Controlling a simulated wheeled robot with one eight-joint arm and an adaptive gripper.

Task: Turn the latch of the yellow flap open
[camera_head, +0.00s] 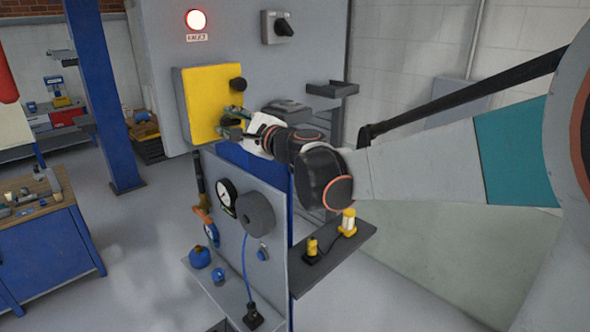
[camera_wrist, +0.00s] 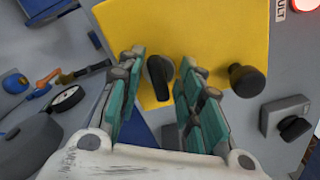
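The yellow flap (camera_head: 205,105) is a flat square panel on the grey cabinet, and it looks shut. It fills the upper middle of the wrist view (camera_wrist: 200,30). A black elongated latch (camera_wrist: 158,80) is on its face near the edge, between my fingers. My gripper (camera_head: 228,122) is at the flap's lower right part in the head view. In the wrist view my gripper (camera_wrist: 162,64) is open, with one teal-padded finger on each side of the latch and visible gaps. In the head view the fingers hide the latch. A round black knob (camera_head: 238,84) sits beside it on the flap.
A lit red lamp (camera_head: 196,20) labelled FAULT and a rotary switch (camera_head: 283,27) are above. Below my arm stands a panel with a gauge (camera_head: 227,196), a grey roll (camera_head: 255,213) and a dark shelf (camera_head: 335,255). A blue post (camera_head: 105,95) and workbench (camera_head: 45,250) are left.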

